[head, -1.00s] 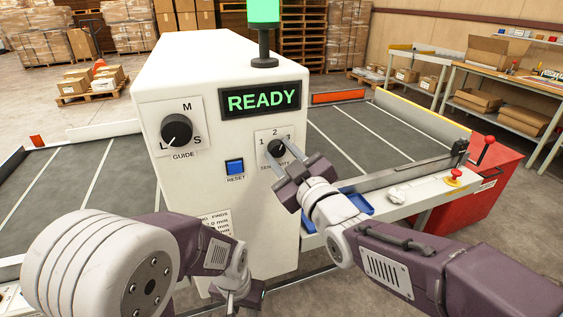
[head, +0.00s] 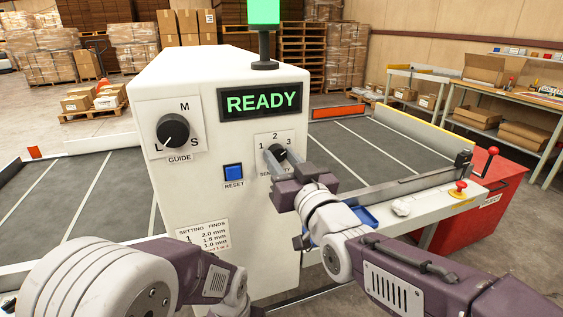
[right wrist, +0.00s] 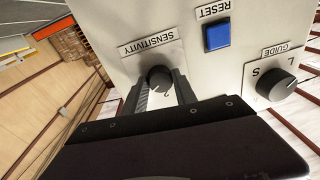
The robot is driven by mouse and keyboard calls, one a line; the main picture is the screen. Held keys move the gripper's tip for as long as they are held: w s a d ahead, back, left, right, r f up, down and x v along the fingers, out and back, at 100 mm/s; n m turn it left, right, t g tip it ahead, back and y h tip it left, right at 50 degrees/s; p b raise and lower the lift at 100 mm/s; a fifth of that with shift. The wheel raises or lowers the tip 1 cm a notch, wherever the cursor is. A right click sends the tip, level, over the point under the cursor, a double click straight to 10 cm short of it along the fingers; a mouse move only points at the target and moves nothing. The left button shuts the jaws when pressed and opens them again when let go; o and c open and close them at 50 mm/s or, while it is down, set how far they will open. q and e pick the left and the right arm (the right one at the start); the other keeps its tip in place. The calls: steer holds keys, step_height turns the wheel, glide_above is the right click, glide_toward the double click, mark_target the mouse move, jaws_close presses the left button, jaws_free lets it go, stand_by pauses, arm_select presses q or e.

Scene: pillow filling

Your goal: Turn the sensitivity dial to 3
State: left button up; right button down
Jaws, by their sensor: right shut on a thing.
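The sensitivity dial (head: 274,154) is a black round knob on a white plate marked 1, 2, 3 on the front of the white machine. My right gripper (head: 279,162) has its fingers on either side of the knob. In the right wrist view the fingers (right wrist: 160,91) are shut on the dial (right wrist: 158,77), seen upside down. A white mark on the knob appears to point between 2 and 3, though the fingers partly cover the plate. My left arm is at the lower left; its gripper is out of the frame.
The guide dial (head: 173,131) and blue reset button (head: 233,172) are left of the sensitivity dial. The display (head: 262,102) reads READY. A settings label (head: 203,236) is below. A red cabinet (head: 490,200) stands right of the conveyor (head: 370,155).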

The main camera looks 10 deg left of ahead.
steer(key=shift+f, duration=0.1)
stand_by(0.3)
steer(key=c, duration=1)
jaws_free()
